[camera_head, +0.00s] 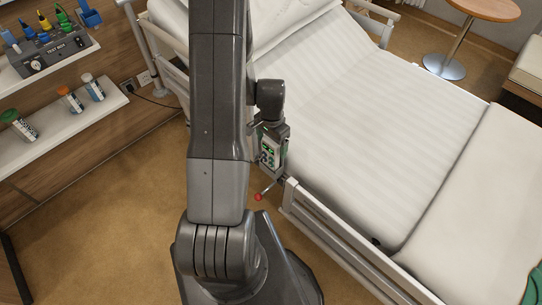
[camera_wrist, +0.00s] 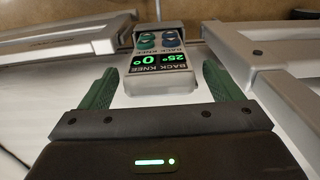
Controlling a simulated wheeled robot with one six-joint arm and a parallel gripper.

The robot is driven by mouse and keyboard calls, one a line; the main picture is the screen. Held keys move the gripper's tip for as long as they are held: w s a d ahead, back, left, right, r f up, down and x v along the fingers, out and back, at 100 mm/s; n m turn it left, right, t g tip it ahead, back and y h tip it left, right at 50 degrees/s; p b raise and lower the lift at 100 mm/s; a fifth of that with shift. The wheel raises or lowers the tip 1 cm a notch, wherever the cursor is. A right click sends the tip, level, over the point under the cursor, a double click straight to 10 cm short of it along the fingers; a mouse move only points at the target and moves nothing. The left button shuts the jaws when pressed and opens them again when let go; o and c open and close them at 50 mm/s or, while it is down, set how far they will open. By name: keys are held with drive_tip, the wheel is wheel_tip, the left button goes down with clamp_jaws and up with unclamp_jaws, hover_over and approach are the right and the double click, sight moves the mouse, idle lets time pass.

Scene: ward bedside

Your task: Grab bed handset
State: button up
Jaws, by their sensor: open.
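The bed handset (camera_head: 271,148) is a grey box with buttons and a green display, at the side of the bed just right of my arm. In the wrist view the handset (camera_wrist: 158,60) shows its lit screen and blue and green buttons. My gripper (camera_wrist: 166,82) is open, with a green finger on either side of the handset's near end. I cannot tell whether the fingers touch it. In the head view my gripper is mostly hidden behind my arm.
The bed (camera_head: 375,110) with white bedding fills the right. Its side rail (camera_head: 340,240) runs near the handset, and rail parts flank it in the wrist view. A lever with a red knob (camera_head: 258,197) sits below the handset. Shelves (camera_head: 75,122) with bottles stand left.

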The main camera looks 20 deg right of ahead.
sight(271, 156)
drive_tip(key=shift+a+f, duration=0.1)
drive_tip(key=shift+f, duration=1.85)
drive_tip(key=c, duration=1.2)
drive_tip(key=shift+o, duration=0.2)
drive_tip(key=shift+r, duration=0.1)
